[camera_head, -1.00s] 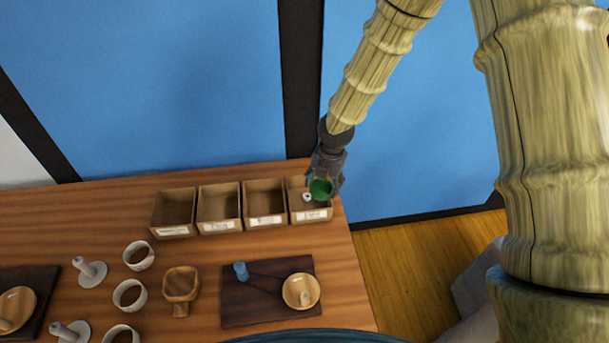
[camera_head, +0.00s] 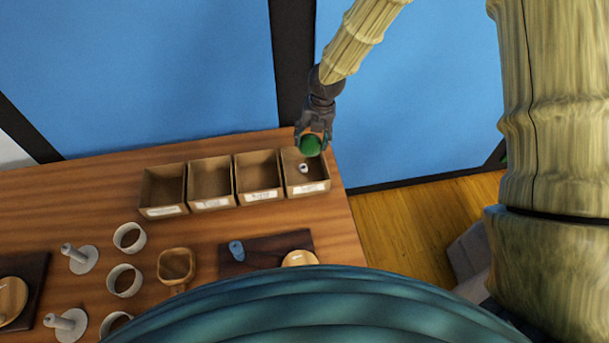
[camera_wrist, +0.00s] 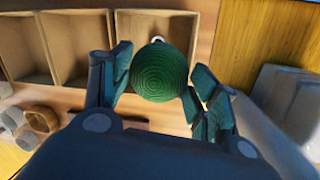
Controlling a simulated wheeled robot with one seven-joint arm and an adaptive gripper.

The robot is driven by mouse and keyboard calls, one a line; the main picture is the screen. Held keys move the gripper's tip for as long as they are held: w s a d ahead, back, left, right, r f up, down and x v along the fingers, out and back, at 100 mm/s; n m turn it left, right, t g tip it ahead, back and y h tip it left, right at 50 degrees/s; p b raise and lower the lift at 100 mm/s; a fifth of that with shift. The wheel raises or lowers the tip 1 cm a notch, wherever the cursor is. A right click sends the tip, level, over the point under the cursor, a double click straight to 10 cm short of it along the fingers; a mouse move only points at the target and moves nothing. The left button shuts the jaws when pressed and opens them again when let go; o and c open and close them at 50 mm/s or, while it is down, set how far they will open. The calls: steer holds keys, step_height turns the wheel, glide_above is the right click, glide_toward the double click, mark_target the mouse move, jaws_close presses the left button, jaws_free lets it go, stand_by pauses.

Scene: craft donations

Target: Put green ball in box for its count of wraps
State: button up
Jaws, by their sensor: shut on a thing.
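My gripper (camera_head: 313,134) is shut on the green ball (camera_head: 310,146), which shows wound ridges in the wrist view (camera_wrist: 159,71). In the head view the ball appears over the back of the rightmost box (camera_head: 321,186). Several open cardboard boxes stand in a row, including the leftmost box (camera_head: 163,211), the second box (camera_head: 211,203) and the third box (camera_head: 259,195). Each has a white label on its front, too small to read. A small white object (camera_head: 304,168) lies in the rightmost box; the other boxes look empty.
The wooden table (camera_head: 60,217) also holds white rings (camera_head: 129,237), spools (camera_head: 79,259), a wooden scoop (camera_head: 176,264) and a dark board with a blue peg (camera_head: 237,250). My own teal body hides the front of the table. The table ends right of the boxes.

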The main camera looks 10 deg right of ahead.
steer(key=shift+f+b, duration=0.65)
steer(key=shift+f, duration=0.55)
steer(key=o, duration=0.9)
steer(key=shift+r, duration=0.1)
steer(key=r, duration=0.4)
steer(key=s+d+r, duration=0.1)
steer(key=r, duration=0.6)
steer(key=shift+s+d+r, duration=0.2)
steer(key=shift+s+r, duration=0.15)
steer(key=shift+r, duration=0.1)
